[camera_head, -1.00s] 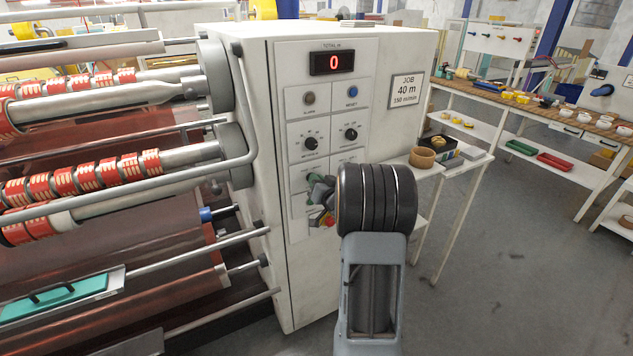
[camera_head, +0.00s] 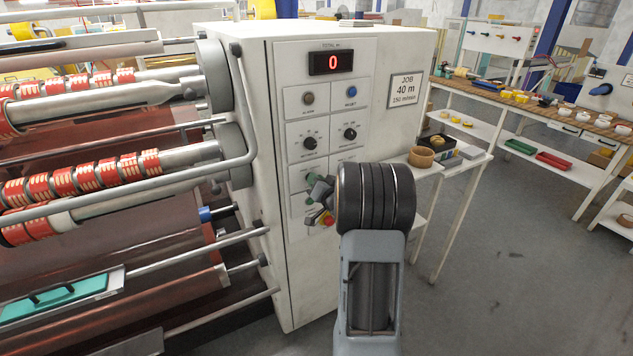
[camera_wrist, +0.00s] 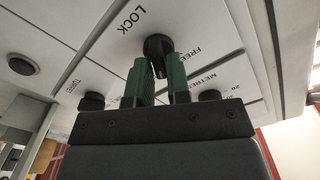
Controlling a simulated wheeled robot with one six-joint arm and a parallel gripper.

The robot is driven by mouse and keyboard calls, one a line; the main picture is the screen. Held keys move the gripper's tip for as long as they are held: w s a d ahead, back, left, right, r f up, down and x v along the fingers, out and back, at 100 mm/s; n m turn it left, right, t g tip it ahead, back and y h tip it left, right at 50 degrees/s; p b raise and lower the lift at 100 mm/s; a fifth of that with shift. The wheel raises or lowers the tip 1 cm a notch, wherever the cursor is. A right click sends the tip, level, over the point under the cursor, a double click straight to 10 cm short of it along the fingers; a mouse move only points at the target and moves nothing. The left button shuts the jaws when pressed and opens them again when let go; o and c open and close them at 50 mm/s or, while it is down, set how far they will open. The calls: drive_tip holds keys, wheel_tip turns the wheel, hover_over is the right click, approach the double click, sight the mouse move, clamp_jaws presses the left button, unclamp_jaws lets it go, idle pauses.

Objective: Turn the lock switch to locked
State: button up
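The lock switch (camera_wrist: 158,46) is a black knob on the pale panel, with LOCK printed to its left and FREE to its right in the wrist view. My gripper (camera_wrist: 160,76) has green fingers at the knob, one on each side of its lower part. A narrow gap shows between the fingers, but I cannot tell whether they press on the knob. In the head view my gripper (camera_head: 319,194) is at the lower part of the control panel (camera_head: 322,78), and my wrist hides the switch there.
The cabinet (camera_head: 260,150) has a red display (camera_head: 332,63) reading 0, with knobs and buttons below. A red button (camera_head: 328,220) sits just below my gripper. Rollers with red rolls (camera_head: 100,175) are at left. A side table with a brown ring (camera_head: 421,157) stands at right.

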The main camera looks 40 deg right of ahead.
drive_tip(key=o, duration=0.3)
drive_tip(key=shift+o, duration=0.2)
drive_tip(key=s+a+b, duration=0.1)
drive_tip(key=s+a, duration=0.1)
drive_tip(key=s, duration=1.1)
drive_tip(key=shift+s+b, duration=0.3)
drive_tip(key=shift+s, duration=0.05)
